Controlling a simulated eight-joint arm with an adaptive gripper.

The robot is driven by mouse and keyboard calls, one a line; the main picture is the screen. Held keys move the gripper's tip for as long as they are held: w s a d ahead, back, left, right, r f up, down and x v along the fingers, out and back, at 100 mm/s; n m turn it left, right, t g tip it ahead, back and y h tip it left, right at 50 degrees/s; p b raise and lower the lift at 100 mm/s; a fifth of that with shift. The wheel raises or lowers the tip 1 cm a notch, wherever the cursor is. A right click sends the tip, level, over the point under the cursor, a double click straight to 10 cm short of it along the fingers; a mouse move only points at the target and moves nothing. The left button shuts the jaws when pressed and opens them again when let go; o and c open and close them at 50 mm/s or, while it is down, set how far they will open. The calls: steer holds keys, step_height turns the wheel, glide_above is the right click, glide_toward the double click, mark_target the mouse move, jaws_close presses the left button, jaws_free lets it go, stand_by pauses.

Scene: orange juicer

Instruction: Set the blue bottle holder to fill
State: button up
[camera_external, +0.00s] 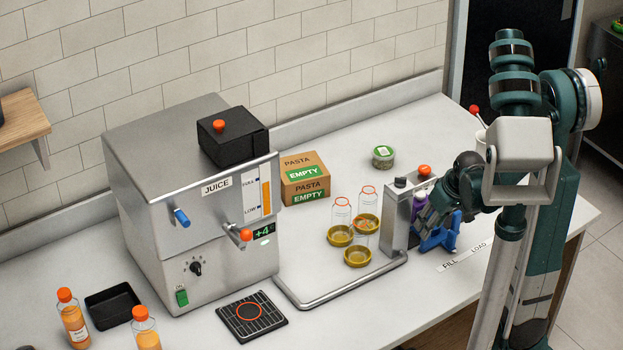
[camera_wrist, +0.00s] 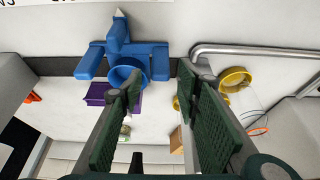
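The blue bottle holder (camera_external: 438,240) is at the right end of the counter, by the metal dispenser block and behind the FILL (camera_external: 450,265) and LOAD (camera_external: 479,247) labels. In the wrist view the holder (camera_wrist: 122,55) has a round ring, side arms and a pointer with a white tip at the top of the picture. I cannot tell which label the pointer lines up with. My gripper (camera_wrist: 158,85) is open, with nothing between its fingers. It also shows beside the holder in the external view (camera_external: 428,214). The left finger overlaps the ring's edge; contact is unclear.
A metal dispenser block (camera_external: 398,222) with an orange knob and a bent metal rail (camera_external: 345,288) stand left of my gripper. Yellow cups (camera_external: 357,256) and clear bottles are near them. The juicer (camera_external: 180,200) stands farther left. The counter's front right is clear.

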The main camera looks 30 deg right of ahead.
steer(key=v, duration=0.8)
stand_by(0.5)
stand_by(0.5)
steer(key=f+m, duration=0.1)
steer(key=m, duration=1.1)
steer(key=w+f+m+p, duration=0.1)
steer(key=m, duration=1.1)
steer(key=f+m, duration=0.2)
steer(key=m, duration=1)
steer(key=shift+w+p, duration=0.2)
steer(key=shift+p, duration=0.1)
